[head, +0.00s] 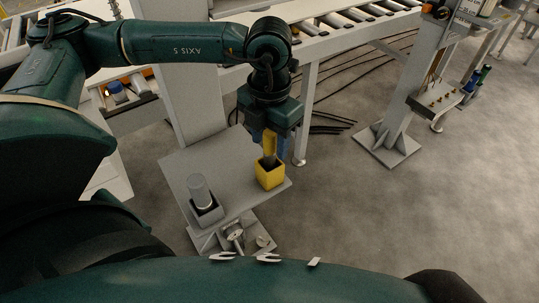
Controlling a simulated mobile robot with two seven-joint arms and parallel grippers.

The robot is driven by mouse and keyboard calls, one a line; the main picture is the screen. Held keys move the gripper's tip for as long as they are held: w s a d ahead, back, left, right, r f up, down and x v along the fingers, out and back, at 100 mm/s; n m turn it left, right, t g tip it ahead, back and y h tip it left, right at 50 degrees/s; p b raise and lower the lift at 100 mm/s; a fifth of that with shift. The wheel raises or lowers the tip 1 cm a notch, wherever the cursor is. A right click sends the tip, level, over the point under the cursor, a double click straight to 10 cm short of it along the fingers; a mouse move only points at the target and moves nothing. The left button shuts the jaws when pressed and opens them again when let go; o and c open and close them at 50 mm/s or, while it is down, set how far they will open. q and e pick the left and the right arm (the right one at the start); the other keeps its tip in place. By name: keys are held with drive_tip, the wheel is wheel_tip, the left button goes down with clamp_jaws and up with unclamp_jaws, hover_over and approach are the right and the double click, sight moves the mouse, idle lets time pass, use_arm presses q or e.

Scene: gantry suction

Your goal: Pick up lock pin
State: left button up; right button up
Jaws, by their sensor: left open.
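A small yellow upright piece (269,144), which looks like the lock pin, rises from a yellow square holder (270,176) at the right side of a grey shelf plate (235,178). My left gripper (270,150) points down over the holder. Its bluish fingers are open and stand around the yellow piece; I cannot tell whether they touch it. The lower end of the piece is inside the holder. My right gripper is not in view.
A grey post (190,95) rises behind the plate. A roller conveyor (345,22) runs at the back.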

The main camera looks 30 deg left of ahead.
use_arm(q)
clamp_jaws()
idle(0.4)
drive_tip(key=shift+r, duration=0.1)
